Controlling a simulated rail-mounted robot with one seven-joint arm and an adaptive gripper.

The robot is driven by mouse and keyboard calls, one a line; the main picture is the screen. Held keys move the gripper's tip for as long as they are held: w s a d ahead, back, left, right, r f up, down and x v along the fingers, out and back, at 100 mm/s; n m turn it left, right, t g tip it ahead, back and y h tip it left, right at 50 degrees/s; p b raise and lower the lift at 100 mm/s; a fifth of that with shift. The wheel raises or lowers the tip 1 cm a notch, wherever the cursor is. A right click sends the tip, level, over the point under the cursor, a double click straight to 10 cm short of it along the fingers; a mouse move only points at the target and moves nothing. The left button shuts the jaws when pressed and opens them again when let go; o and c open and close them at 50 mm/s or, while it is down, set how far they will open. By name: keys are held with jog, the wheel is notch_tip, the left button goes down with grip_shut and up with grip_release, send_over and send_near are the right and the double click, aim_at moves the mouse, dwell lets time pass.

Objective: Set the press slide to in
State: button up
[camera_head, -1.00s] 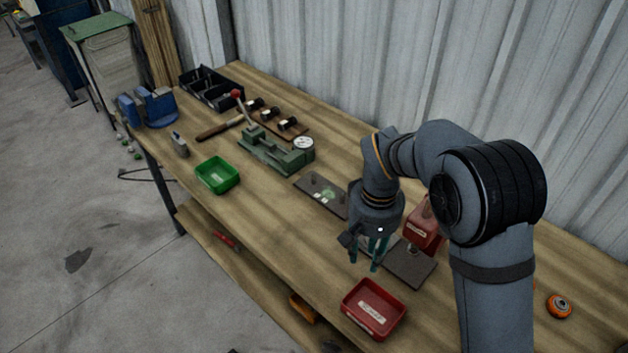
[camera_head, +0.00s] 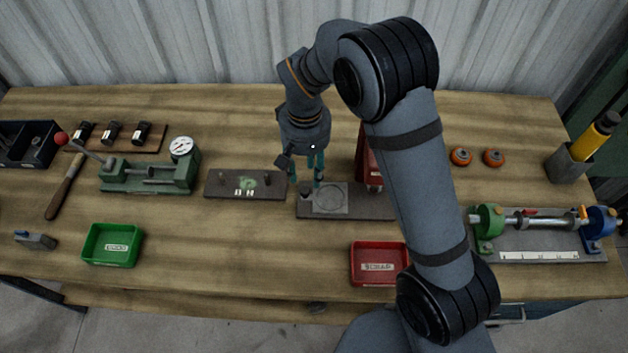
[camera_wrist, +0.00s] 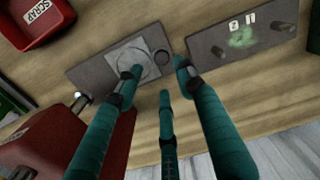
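The press is a red frame (camera_head: 369,168) at the back of a dark base plate (camera_head: 372,207), partly hidden behind my arm. A grey square slide plate (camera_head: 332,202) with a round ring mark lies on the base's left part, out to the left of the red frame. A dark round knob (camera_head: 306,187) stands at its left edge. In the wrist view the slide plate (camera_wrist: 125,52) and knob (camera_wrist: 160,58) show beyond my fingertips, with the red press (camera_wrist: 55,140) at lower left. My gripper (camera_wrist: 158,75) has its teal fingers apart, empty, close to the knob; contact cannot be told.
A dark plate with pegs (camera_head: 262,185) lies left of the press. A red scrap tray (camera_head: 378,279) is in front, a green tray (camera_head: 112,262) at front left. A green gauge fixture (camera_head: 130,180) is left; a roller fixture (camera_head: 540,253) is right. The bench's front middle is clear.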

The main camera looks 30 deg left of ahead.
aim_at(304, 188)
jog(key=f, duration=0.4)
jog(key=f+p, duration=0.1)
jog(key=f, duration=0.1)
jog(key=shift+s+a+f, duration=0.2)
jog(key=shift+a+f, duration=0.05)
jog(key=shift+f, duration=0.1)
jog(key=shift+c, duration=1.2)
grip_shut()
jog(key=shift+w+a+r, duration=0.1)
jog(key=shift+a+r, duration=0.05)
